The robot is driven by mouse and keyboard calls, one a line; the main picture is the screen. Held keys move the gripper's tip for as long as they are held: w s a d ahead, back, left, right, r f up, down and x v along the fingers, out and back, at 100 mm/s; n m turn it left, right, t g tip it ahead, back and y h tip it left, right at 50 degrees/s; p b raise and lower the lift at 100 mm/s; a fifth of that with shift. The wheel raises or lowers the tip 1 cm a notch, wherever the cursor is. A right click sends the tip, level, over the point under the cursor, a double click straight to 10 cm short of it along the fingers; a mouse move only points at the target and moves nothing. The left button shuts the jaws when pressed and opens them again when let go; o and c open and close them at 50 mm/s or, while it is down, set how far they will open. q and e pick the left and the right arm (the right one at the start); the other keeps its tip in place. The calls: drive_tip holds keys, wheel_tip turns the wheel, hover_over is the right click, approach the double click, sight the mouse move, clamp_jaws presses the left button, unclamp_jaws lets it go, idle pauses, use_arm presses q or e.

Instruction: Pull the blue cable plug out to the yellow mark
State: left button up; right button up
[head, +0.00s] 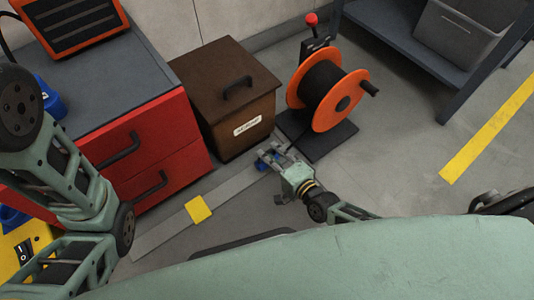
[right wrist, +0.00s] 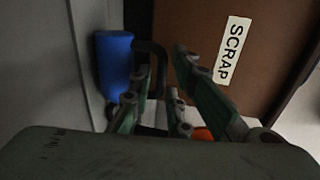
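The blue cable plug (head: 263,164) sits low on the grey floor strip (head: 160,232), in front of the brown box. My right gripper (head: 273,155) is at the plug, its two fingers apart and pointing towards the box. In the right wrist view the blue plug (right wrist: 115,64) lies left of the fingers, and its black loop handle (right wrist: 150,47) reaches towards the gap between them. The right gripper (right wrist: 162,68) looks open there; contact with the handle cannot be told. The yellow mark (head: 198,209) lies across the strip, to the plug's lower left. My left gripper is not in view.
The brown scrap box (head: 220,85) stands behind the plug. An orange cable reel (head: 328,95) stands to its right on a dark base. A red drawer cabinet (head: 155,160) is at left, beside my left arm. The floor around the yellow mark looks clear.

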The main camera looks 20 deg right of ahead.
drive_tip(key=shift+x, duration=0.9)
drive_tip(key=shift+c, duration=0.4)
clamp_jaws()
